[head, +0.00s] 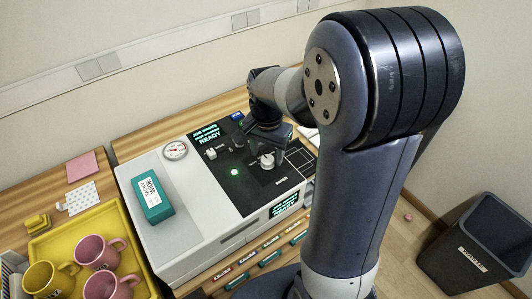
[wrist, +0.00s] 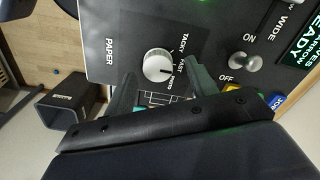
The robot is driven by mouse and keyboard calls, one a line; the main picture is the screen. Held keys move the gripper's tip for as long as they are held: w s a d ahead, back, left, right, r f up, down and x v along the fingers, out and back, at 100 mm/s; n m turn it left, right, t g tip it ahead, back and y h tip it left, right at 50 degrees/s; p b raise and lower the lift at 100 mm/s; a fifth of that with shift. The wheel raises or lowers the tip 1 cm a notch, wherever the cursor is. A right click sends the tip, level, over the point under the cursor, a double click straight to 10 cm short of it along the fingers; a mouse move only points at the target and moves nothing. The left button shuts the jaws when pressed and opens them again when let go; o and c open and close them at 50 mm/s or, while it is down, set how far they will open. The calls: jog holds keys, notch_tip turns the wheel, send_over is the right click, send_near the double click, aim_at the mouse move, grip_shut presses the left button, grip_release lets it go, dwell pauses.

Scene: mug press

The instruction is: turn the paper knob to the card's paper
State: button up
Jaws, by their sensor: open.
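The paper knob (wrist: 158,64) is a round white knob on the press's black panel, beside the word PAPER. TACKY, FAST and a third, partly hidden word are printed around it. A dark pointer mark on it faces the lower right, near the third word. In the head view the knob (head: 267,161) shows just below my gripper (head: 270,138). My gripper (wrist: 162,90) is open, its fingers apart on either side of the knob's lower part in the wrist view; contact cannot be told. A white card (head: 149,187) on a teal block seems to read TACKY and WIDE.
A yellow tray (head: 50,240) with pink and yellow mugs stands left. A dark bin (head: 480,245) stands on the floor right.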

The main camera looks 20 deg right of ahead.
jog(key=shift+d+f, duration=0.1)
jog(key=shift+f, duration=0.65)
jog(key=shift+c, duration=0.4)
jog(key=c, duration=0.9)
